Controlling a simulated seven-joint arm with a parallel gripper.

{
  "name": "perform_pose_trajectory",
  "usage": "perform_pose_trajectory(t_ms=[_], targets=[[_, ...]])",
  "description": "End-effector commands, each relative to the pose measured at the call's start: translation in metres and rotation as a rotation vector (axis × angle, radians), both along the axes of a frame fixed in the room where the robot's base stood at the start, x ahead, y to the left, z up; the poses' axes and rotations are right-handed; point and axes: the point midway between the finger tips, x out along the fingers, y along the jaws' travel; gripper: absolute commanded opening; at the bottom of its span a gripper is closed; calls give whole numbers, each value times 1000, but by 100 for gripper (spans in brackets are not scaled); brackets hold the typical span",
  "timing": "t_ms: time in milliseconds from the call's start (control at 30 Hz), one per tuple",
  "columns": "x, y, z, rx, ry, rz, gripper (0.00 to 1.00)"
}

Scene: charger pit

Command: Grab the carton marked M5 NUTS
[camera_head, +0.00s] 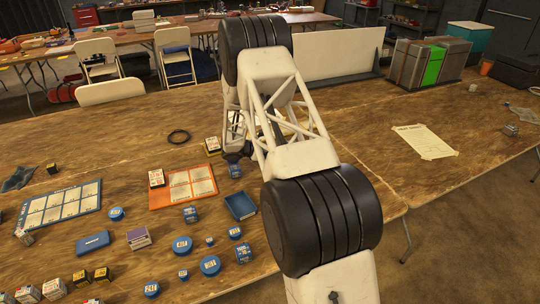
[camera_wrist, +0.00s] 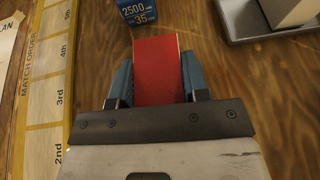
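My gripper shows in the wrist view (camera_wrist: 157,72) with its blue fingers against both sides of a plain red box (camera_wrist: 157,65). It looks shut on this box, which reaches past the fingertips. No marking shows on the red face, so I cannot tell whether it is the M5 NUTS carton. Small cartons stand on the near table, such as a red-and-white one (camera_head: 156,178) and a yellow-and-black one (camera_head: 213,145). I cannot read M5 NUTS on any.
A blue box marked 2500 (camera_wrist: 137,11) lies just beyond the red box. A yellow MATCH ORDER board (camera_wrist: 45,85) lies left, and a grey-edged base (camera_wrist: 240,40) is upper right. Blue tubs, a blue tray (camera_head: 240,205) and an orange sheet (camera_head: 183,187) crowd the left table.

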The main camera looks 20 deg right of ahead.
Motion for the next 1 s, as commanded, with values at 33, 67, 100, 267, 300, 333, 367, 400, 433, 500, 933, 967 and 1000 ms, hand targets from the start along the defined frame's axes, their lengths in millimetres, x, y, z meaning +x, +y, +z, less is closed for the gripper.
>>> perform_pose_trajectory(t_ms=[33, 67, 100, 267, 300, 333, 367, 400, 433, 500, 933, 967, 1000], targets=[[0, 0, 0, 0, 0, 0, 22], [0, 0, 0, 0, 0, 0, 17], [0, 0, 0, 0, 0, 0, 15], [0, 0, 0, 0, 0, 0, 15], [0, 0, 0, 0, 0, 0, 15], [0, 0, 1, 0, 0, 0, 15], [0, 0, 1, 0, 0, 0, 15], [0, 0, 2, 0, -1, 0, 15], [0, 0, 2, 0, -1, 0, 15], [0, 0, 5, 0, -1, 0, 15], [-10, 3, 37, 0, 1, 0, 15], [-14, 4, 37, 0, 1, 0, 15], [-20, 6, 38, 0, 1, 0, 15]])
